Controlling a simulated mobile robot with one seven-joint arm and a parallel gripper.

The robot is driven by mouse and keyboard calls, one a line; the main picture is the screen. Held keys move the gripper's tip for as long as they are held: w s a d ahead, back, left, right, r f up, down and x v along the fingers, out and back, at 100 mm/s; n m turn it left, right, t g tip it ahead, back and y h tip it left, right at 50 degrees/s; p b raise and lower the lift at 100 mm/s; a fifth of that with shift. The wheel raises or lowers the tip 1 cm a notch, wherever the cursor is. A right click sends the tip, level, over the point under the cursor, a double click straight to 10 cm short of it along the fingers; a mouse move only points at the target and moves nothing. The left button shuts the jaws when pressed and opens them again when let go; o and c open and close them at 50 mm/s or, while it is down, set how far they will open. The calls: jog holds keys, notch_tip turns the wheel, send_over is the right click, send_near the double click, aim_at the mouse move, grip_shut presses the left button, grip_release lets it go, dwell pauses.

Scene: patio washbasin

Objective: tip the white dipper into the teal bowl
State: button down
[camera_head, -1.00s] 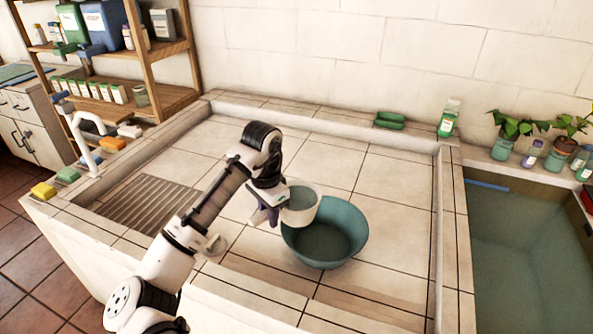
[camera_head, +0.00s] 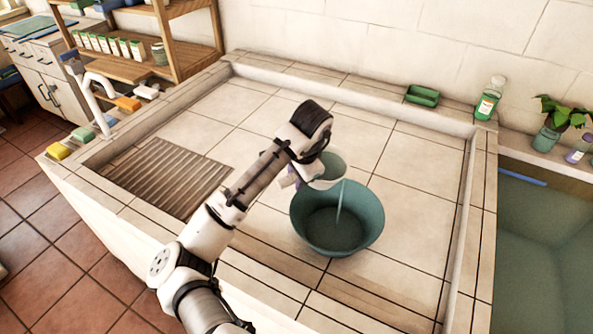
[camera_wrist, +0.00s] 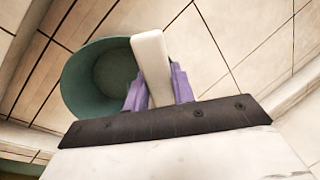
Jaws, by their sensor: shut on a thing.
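The white dipper (camera_head: 328,172) is tilted over the teal bowl (camera_head: 365,232), and a thin stream of water runs from its lip down into the bowl. The teal bowl stands upright on the tiled basin floor and also shows in the wrist view (camera_wrist: 82,82). My gripper (camera_head: 291,178) is shut on the dipper's handle, left of the bowl. In the wrist view the purple fingers of my gripper (camera_wrist: 158,88) clasp the white handle (camera_wrist: 151,60). The dipper's cup is not clearly seen in the wrist view.
A slatted drain board (camera_head: 170,178) lies at the left of the basin. A green soap dish (camera_head: 422,95) and a green-labelled bottle (camera_head: 488,100) stand on the back ledge. A water-filled trough (camera_head: 535,240) lies at the right. The tiles behind the bowl are clear.

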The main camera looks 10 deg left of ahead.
jog(key=t+y, duration=0.3)
jog(key=shift+s+d+r, duration=0.2)
jog(key=shift+s+r, duration=0.1)
jog(key=shift+s+d+f+t+y+b, duration=0.2)
jog(key=shift+d+f+t+y+b, duration=0.05)
jog(key=shift+t+y+b, duration=0.5)
jog(key=t+y, duration=0.1)
jog(key=s+d+t+y+b, duration=0.1)
jog(key=t+y, duration=0.1)
jog(key=t, duration=0.1)
jog(key=shift+s+d+f+y, duration=0.2)
jog(key=shift+f+y, duration=0.05)
jog(key=shift+f, duration=0.05)
jog(key=shift+f, duration=0.1)
jog(key=t+y, duration=0.1)
jog(key=s+d+f+t+y, duration=0.2)
jog(key=t, duration=0.1)
jog(key=shift+y+b, duration=0.3)
jog(key=shift+y, duration=0.1)
